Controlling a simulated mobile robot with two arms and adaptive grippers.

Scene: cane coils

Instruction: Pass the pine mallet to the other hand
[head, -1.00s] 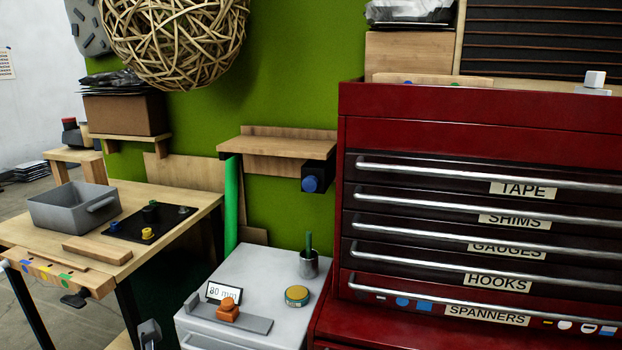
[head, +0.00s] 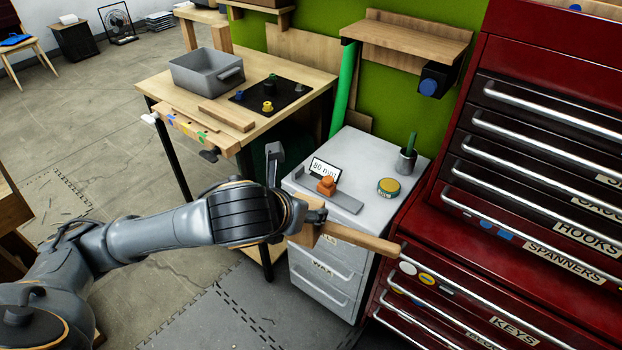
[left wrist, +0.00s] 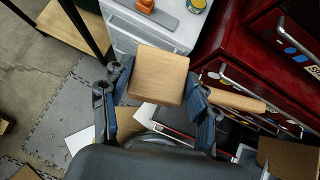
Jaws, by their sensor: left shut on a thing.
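The pine mallet (head: 362,238) is in my left gripper (head: 306,217), in front of the grey cabinet. Its handle points right, towards the red tool chest. The left wrist view shows the block-shaped head (left wrist: 158,74) between the two fingers of my left gripper (left wrist: 157,92), which is shut on it. The handle (left wrist: 236,101) sticks out past the right finger, its far end free. In the head view much of the mallet's head is hidden by the gripper. My right gripper is in neither view.
The red tool chest (head: 520,190) stands close on the right, near the handle's end. The grey cabinet (head: 372,158) bears a green tin (head: 388,187), a cup (head: 405,160) and an orange-knobbed tool (head: 326,186). A workbench (head: 160,88) stands behind. Open floor lies at left.

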